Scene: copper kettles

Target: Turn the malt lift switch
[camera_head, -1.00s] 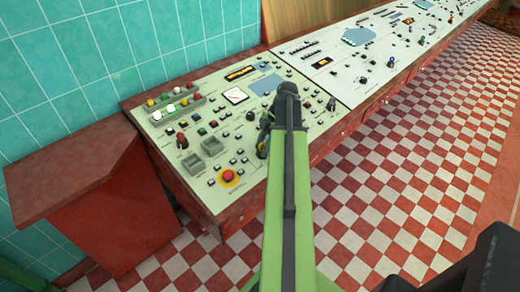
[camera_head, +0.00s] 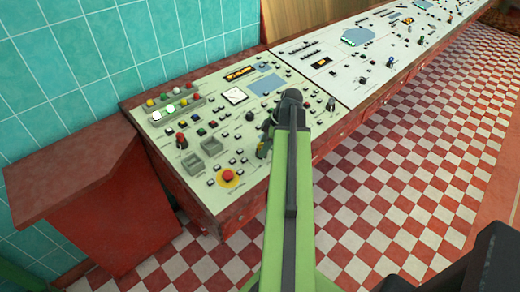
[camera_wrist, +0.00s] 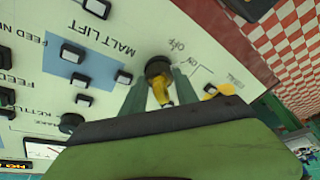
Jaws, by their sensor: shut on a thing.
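The malt lift switch (camera_wrist: 158,68) is a round black knob with a yellow handle. In the wrist view it sits to the right of the printed words MALT LIFT, with OFF and ON printed beside it. My gripper (camera_wrist: 160,92) has its two dark green fingers on either side of the yellow handle and is shut on it. In the head view my gripper (camera_head: 265,142) is down at the panel, left of my arm's dark joint. The switch itself is hard to make out there.
The cream control panel (camera_head: 215,165) carries many buttons and knobs close around. A red emergency button (camera_head: 228,176) on a yellow disc is at its front. A second panel (camera_head: 335,85) continues behind to the right. The checkered floor (camera_head: 390,170) is clear.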

